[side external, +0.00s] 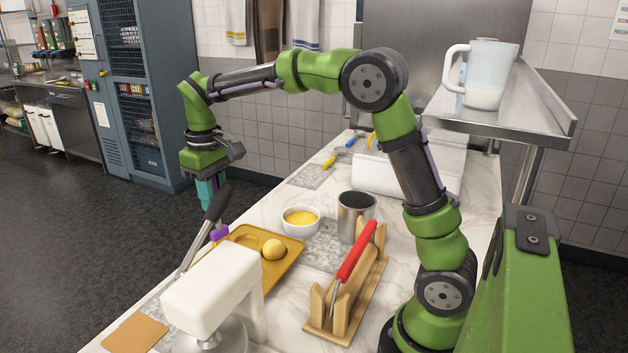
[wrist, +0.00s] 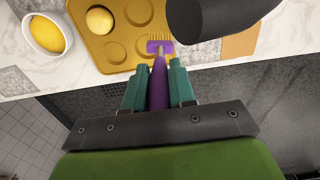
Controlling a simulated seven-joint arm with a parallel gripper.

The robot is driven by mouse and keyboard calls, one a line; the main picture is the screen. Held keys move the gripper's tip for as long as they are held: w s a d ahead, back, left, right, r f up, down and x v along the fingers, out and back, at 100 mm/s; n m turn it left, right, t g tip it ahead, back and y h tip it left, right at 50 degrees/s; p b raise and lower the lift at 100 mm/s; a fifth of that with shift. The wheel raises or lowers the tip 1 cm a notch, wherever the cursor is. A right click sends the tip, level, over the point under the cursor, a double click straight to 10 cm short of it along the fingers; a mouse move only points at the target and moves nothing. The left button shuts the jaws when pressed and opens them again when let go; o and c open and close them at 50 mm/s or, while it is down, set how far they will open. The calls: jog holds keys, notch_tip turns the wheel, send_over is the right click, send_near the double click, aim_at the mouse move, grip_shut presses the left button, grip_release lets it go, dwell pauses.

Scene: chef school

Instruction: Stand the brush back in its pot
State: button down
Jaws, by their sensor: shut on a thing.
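My gripper (side external: 207,192) hangs near the left edge of the counter in the side view. In the wrist view its teal fingers (wrist: 158,88) are shut on the handle of a purple brush (wrist: 158,82). The purple brush head (wrist: 160,46) points away from the fingers, over the edge of the yellow tray. A metal pot (side external: 352,222), open at the top, stands upright on the counter to the right of my gripper. The pot is not in the wrist view.
A yellow moulded tray (side external: 284,263) holds a round ball. A white bowl (side external: 301,228) of yellow liquid stands between tray and pot. A wooden rack (side external: 352,310) with a red-handled tool stands before the pot.

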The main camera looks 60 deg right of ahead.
jog(key=s+d+r+m, duration=0.2)
jog(key=s+d+m, duration=0.1)
jog(key=d, duration=0.7)
jog(key=s+d+r+m, duration=0.3)
jog(key=d, duration=0.7)
jog(key=s+d+r+m, duration=0.2)
jog(key=s+d+m, duration=0.3)
jog(key=s+d, duration=0.15)
jog(key=s+d+r+m, duration=0.3)
jog(key=s+d+m, duration=0.2)
jog(key=s, duration=0.2)
notch_tip(320, 180, down, 15)
jog(key=shift+a+r, duration=0.2)
jog(key=shift+a, duration=0.05)
jog(key=c, duration=0.9)
grip_release()
